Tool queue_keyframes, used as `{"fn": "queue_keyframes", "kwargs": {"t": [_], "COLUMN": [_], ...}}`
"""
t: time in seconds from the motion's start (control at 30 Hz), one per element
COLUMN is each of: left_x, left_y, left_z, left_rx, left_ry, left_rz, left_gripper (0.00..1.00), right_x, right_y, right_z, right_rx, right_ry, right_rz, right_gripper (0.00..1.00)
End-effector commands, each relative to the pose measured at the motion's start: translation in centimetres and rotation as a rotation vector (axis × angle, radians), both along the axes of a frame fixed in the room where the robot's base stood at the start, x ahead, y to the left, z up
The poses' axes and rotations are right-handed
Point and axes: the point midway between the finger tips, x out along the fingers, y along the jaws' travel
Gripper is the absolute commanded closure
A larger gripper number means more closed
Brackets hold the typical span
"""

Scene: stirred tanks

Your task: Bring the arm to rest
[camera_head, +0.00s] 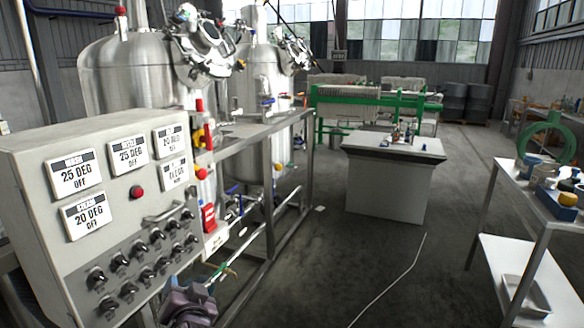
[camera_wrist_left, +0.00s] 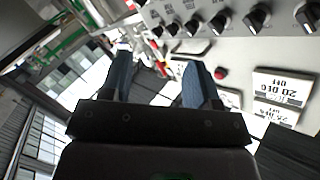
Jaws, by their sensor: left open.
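The grey control panel (camera_head: 120,195) fills the left of the head view, with white display plates and rows of black knobs. In the wrist view the panel's knobs (camera_wrist_left: 220,20) and a red button (camera_wrist_left: 219,73) lie beyond the fingers, apart from them. My right gripper is not in view.
Steel tanks (camera_head: 130,75) stand behind the panel, with a metal pipe frame (camera_head: 275,200) beside them. A white-sided bench (camera_head: 385,185) stands in the middle, and a table (camera_head: 515,185) with various items at the right. A pale hose (camera_head: 392,285) lies on the otherwise open floor.

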Motion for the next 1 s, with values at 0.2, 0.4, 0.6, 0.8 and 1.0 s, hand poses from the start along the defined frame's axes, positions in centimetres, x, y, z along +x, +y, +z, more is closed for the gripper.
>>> {"fn": "queue_keyframes", "kwargs": {"t": [0.2,0.4,0.6,0.8,1.0], "left_x": [-3.6,-9.7,-17.2,-25.2,-30.3], "left_y": [-0.8,-0.2,1.2,3.3,4.7], "left_z": [-4.5,-9.0,-13.4,-17.6,-20.0], "left_rx": [-0.214,-0.426,-0.586,-0.63,-0.623], "left_ry": [-0.025,-0.015,0.052,0.19,0.282], "left_rz": [-0.219,-0.329,-0.336,-0.28,-0.232], "left_gripper": [0.45,0.45,0.45,0.45,0.45], "right_x": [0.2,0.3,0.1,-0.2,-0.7], "right_y": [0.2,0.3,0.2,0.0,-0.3], "right_z": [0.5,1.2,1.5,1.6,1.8], "right_rx": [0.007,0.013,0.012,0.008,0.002], "right_ry": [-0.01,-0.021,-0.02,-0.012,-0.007], "right_rz": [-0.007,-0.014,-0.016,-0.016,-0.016], "right_gripper": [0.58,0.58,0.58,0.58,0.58]}}
